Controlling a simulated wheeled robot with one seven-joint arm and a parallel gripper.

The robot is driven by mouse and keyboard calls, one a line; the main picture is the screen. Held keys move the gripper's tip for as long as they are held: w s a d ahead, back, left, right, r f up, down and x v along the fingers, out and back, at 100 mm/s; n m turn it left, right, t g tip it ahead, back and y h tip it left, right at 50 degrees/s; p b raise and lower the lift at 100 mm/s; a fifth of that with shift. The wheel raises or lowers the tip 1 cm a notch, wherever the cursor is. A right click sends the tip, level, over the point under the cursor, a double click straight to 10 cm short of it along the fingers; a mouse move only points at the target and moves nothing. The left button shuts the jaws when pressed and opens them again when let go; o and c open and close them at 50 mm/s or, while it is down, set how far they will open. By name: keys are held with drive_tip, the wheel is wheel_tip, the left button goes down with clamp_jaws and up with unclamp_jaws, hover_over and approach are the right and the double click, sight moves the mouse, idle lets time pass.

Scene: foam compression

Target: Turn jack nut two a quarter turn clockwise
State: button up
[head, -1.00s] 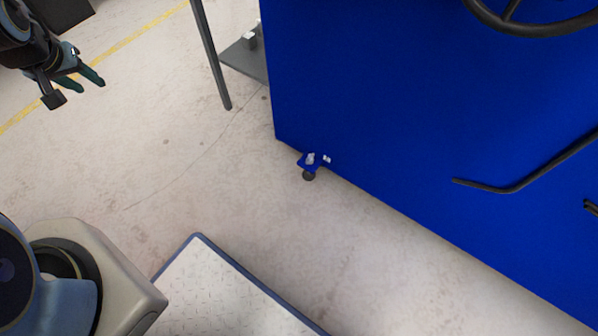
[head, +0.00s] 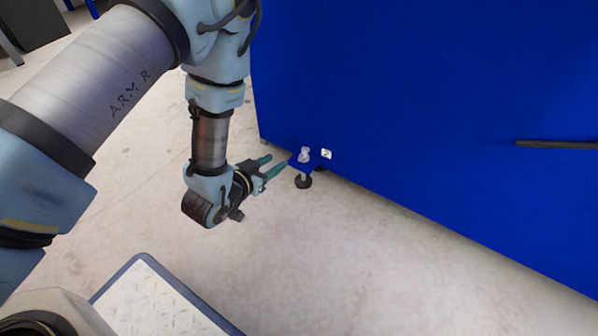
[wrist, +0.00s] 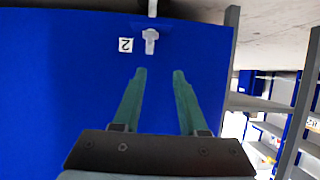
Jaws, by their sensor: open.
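The jack nut (head: 305,151) is a small pale metal piece on a blue bracket (head: 302,163) at the foot of the blue machine panel, above a dark round foot (head: 303,182). In the wrist view the nut (wrist: 150,38) shows beyond the fingertips, next to a white label reading 2 (wrist: 126,45), which also shows in the head view (head: 326,154). My gripper (head: 275,163) is open and empty, its green fingers pointing at the bracket from the left. In the wrist view the gripper (wrist: 159,72) has its fingertips apart and short of the nut, which lies roughly between their lines.
The large blue panel (head: 420,100) fills the right side. A dark bar (head: 555,144) sticks out from it. Bare concrete floor (head: 330,260) is clear in front. A pale plate with a blue rim (head: 150,300) lies at the lower left. Shelving (wrist: 290,120) stands at right in the wrist view.

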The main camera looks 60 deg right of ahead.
sight(303, 154)
drive_tip(key=shift+g, duration=0.3)
drive_tip(key=b+x, duration=0.1)
drive_tip(key=x, duration=0.2)
drive_tip(key=s+b+x, duration=0.1)
drive_tip(key=b+x, duration=0.1)
drive_tip(key=x, duration=0.1)
drive_tip(key=f+b+x, duration=0.1)
drive_tip(key=b+x, duration=0.1)
drive_tip(key=x, duration=0.2)
drive_tip(key=shift+s+a+f, duration=0.1)
drive_tip(key=shift+s+a, duration=0.05)
drive_tip(key=shift+s, duration=0.15)
drive_tip(key=shift+d+f, duration=0.1)
drive_tip(key=shift+d, duration=0.55)
drive_tip(key=shift+c, duration=0.3)
clamp_jaws()
